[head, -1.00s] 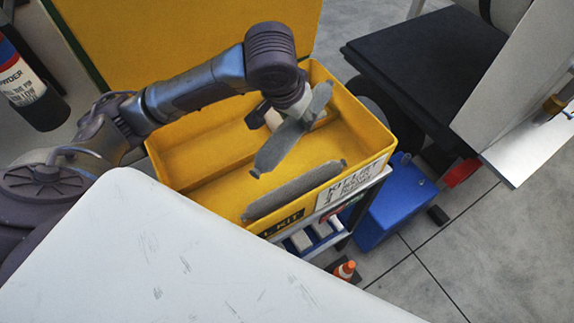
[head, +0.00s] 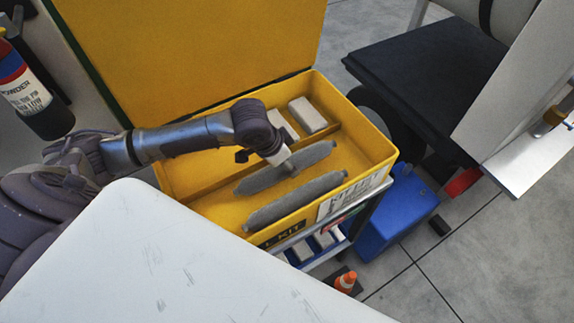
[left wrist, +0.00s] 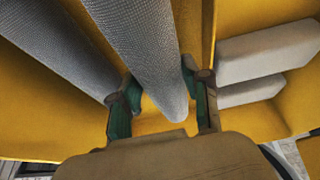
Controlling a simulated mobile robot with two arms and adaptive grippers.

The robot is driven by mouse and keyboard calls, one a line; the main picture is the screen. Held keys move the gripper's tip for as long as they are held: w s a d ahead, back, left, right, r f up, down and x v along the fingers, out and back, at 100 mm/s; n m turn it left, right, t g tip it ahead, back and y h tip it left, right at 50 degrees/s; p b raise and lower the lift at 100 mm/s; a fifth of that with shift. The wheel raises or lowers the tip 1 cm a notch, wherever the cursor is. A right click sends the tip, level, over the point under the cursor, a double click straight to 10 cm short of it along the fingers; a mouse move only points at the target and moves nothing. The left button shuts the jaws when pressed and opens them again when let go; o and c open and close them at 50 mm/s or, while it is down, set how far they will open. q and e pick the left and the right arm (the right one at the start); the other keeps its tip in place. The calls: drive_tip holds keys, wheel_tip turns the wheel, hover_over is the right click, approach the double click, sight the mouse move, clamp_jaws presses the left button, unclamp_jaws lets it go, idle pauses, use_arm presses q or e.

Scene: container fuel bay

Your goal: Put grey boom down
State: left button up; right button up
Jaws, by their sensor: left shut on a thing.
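A grey boom (head: 257,181) is inside the open yellow spill-kit box (head: 362,128). My left gripper (head: 287,166) is shut on it near its middle, from above. The held boom is about level, low in the box, beside a second grey boom (head: 290,203) that lies along the front wall. I cannot tell whether the held boom touches the box floor. In the left wrist view the held boom (left wrist: 150,55) runs between the two fingers, and the other boom (left wrist: 55,45) is to its left, apart. My right gripper is not in view.
Pale blocks (head: 307,114) sit in the box's rear compartment behind a divider. The yellow lid (head: 190,45) stands open behind. A white panel (head: 160,260) fills the near left. A blue container (head: 395,220) and an orange-capped bottle (head: 345,281) are below right.

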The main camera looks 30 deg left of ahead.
use_arm(q)
wheel_tip(320, 180, down, 2)
drive_tip(key=o, duration=1.2)
drive_tip(key=shift+f, duration=0.1)
drive_tip(key=p+v, duration=1.2)
drive_tip(key=p, duration=0.1)
drive_tip(key=shift+p, duration=0.35)
